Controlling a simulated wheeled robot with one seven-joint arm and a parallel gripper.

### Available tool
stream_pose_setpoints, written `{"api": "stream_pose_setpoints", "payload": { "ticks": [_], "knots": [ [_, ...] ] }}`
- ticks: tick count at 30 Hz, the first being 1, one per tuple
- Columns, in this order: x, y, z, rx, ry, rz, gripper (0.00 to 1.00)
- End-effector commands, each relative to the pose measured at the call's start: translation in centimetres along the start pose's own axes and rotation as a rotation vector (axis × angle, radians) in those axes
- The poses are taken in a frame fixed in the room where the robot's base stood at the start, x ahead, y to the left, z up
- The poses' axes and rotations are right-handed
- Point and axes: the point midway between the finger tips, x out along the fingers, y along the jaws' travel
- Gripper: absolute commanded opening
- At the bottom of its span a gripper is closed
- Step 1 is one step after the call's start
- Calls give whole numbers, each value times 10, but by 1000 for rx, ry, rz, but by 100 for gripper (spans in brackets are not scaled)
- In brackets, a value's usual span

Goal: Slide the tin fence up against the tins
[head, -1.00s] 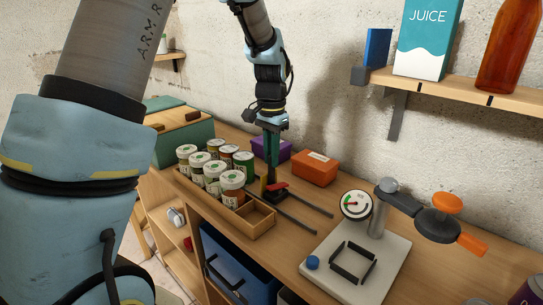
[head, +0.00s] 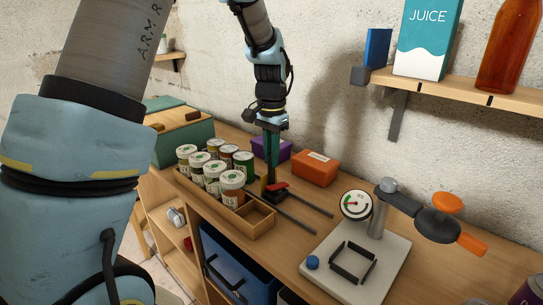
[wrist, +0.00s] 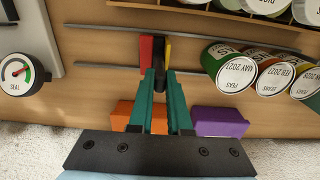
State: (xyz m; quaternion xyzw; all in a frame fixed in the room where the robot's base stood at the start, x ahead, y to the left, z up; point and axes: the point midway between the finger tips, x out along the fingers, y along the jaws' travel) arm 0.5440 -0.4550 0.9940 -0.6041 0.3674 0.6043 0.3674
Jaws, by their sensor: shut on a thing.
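The tin fence is a small red, black and yellow piece (head: 277,187) sitting on two thin dark rails. It also shows in the wrist view (wrist: 147,50). My gripper (head: 271,178) points down with its green fingers shut on the fence's black middle part, seen in the wrist view (wrist: 160,78). Several tins (head: 232,185) with white lids and labels stand in two rows, left of the fence in the head view. In the wrist view the nearest tin (wrist: 230,66) is to the right, with a clear gap between it and the fence's yellow face.
A wooden tray (head: 262,229) lies along the bench's front edge. An orange box (head: 315,168) and a purple box (head: 272,149) stand behind the rails. A gauge (head: 356,205) and a clamp press on a pale base (head: 392,268) stand to the right. The rails' right stretch is clear.

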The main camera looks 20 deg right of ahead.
Motion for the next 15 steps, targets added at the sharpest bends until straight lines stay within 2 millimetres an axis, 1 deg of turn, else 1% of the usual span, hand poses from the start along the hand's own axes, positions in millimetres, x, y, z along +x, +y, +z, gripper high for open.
{"api": "stream_pose_setpoints", "payload": {
  "ticks": [4,7,12,15],
  "knots": [
    [0,0,0,0,1,0,0],
    [-1,-10,-1,-2,1,-1,0],
    [-1,-50,0,-6,2,-2,0],
    [-2,-70,-1,-4,2,-1,0]
  ]
}}
